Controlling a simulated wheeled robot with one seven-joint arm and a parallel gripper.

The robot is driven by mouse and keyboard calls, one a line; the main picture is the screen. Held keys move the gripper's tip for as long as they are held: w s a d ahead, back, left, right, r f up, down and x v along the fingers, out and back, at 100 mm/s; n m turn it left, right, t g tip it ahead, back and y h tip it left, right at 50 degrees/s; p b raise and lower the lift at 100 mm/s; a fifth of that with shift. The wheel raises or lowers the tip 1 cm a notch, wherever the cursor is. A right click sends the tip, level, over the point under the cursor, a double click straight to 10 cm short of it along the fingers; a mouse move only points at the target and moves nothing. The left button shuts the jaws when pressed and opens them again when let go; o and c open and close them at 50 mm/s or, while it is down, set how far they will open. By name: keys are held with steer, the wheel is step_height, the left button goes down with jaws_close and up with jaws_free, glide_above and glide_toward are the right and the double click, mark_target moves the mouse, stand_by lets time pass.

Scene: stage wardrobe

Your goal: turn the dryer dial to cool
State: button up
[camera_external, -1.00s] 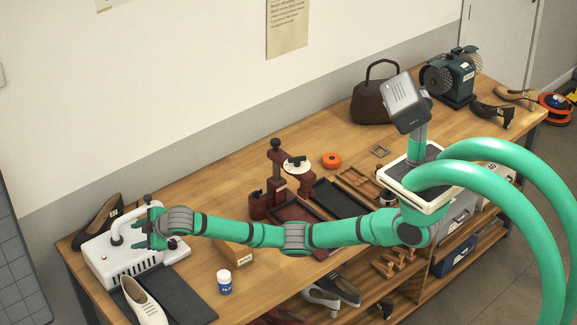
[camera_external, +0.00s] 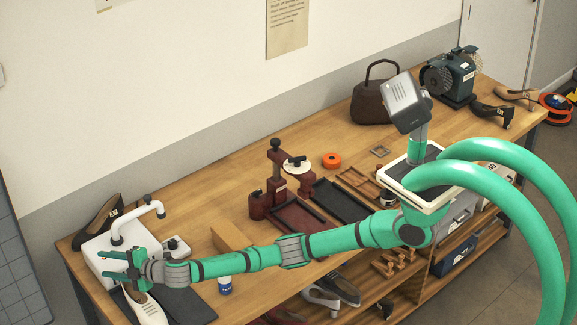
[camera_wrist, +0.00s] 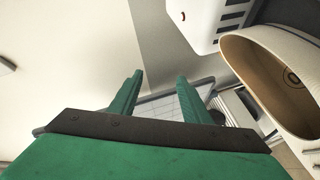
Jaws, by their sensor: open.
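The dryer is a white box (camera_external: 93,250) at the left end of the workbench, with a curved white pipe (camera_external: 140,216) on top. A small dark knob (camera_external: 172,241) shows on its right end; I cannot tell if it is the dial or read its setting. My gripper (camera_external: 103,264) is open and empty, over the front left part of the dryer, fingers pointing left. In the wrist view, my green fingers (camera_wrist: 158,88) are apart with nothing between them. The dryer's slotted white side (camera_wrist: 207,22), with a small red mark, is up and right of them; no dial shows clearly there.
A cream shoe (camera_external: 152,309) stands in front of the dryer, below my wrist, and fills the right of the wrist view (camera_wrist: 245,52). A dark shoe (camera_external: 92,228) stands behind the dryer. A blue-white jar (camera_external: 225,288) and wooden block (camera_external: 229,236) are near my forearm.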

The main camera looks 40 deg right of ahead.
steer(key=shift+s+a+f+n+y, duration=0.1)
steer(key=shift+s+a+n+y, duration=0.8)
steer(key=shift+s+a, duration=0.65)
